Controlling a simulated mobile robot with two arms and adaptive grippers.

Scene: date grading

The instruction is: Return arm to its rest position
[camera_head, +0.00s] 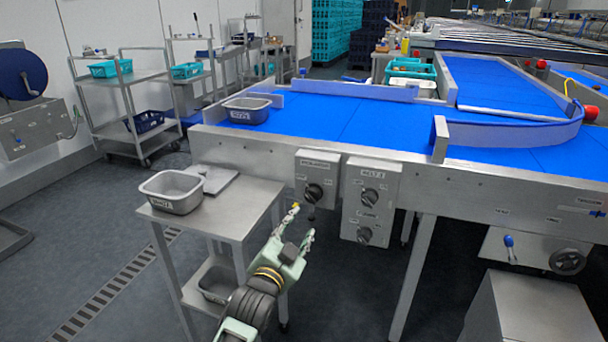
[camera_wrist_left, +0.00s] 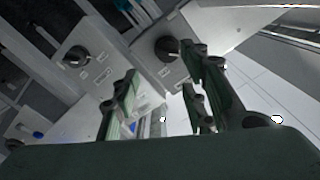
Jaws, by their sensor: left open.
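My left gripper (camera_head: 303,222) is open and empty in the head view. It is in front of the conveyor's side, just below a control box with a black knob (camera_head: 313,192). In the left wrist view, its two fingers (camera_wrist_left: 160,105) stand apart with nothing between them. Behind them are the grey control boxes with black knobs (camera_wrist_left: 168,48). From these views I cannot tell whether the fingertips touch the box. My right gripper is not in view.
A steel side table (camera_head: 232,205) with a grey bin (camera_head: 172,191) stands left of my gripper. Another grey bin (camera_head: 247,110) sits on the blue conveyor (camera_head: 340,119). A second control box (camera_head: 370,198) is right of my gripper. Floor at lower right of the arm is clear.

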